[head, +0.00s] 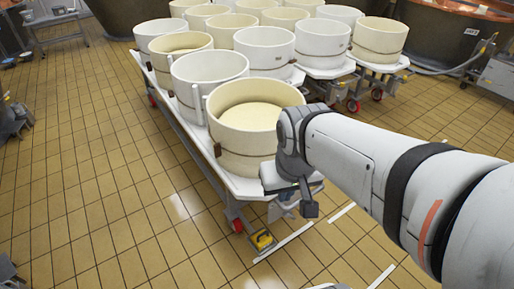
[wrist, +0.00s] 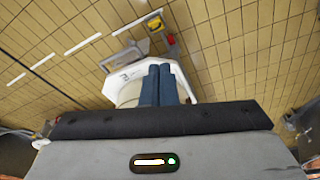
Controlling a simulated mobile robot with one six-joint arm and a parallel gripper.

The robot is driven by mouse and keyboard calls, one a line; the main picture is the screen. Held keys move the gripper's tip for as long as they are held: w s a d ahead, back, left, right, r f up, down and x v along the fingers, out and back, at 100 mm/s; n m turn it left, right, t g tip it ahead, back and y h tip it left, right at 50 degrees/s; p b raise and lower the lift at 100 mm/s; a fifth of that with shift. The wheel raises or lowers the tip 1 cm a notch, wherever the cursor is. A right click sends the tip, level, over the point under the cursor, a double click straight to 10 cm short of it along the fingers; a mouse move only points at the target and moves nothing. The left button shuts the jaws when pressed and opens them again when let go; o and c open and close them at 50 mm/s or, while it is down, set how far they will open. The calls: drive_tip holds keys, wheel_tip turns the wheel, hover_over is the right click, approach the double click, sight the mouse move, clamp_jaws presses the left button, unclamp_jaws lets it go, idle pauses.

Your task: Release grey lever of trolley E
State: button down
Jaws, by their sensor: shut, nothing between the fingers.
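The nearest trolley (head: 240,184) has a white top with cream tubs on it. Its front corner is partly hidden behind my arm in the head view. In the wrist view its white edge (wrist: 190,79) lies beyond my gripper (wrist: 158,68), whose two blue fingers are shut together and empty. A grey lever-like part (wrist: 124,56) sticks out by that edge, a little up and left of the fingertips; they look apart from it. A yellow pedal (head: 262,240) sits low at the trolley's corner, and shows in the wrist view (wrist: 154,23). No letter E is readable.
A red wheel (head: 237,225) stands beside the pedal. Several more tubs on trolleys (head: 265,47) fill the space behind, with copper vats (head: 440,30) at the back right. White stripes (head: 284,242) mark the floor in front.

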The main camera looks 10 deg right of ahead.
drive_tip(key=shift+s, duration=0.1)
drive_tip(key=shift+d, duration=0.1)
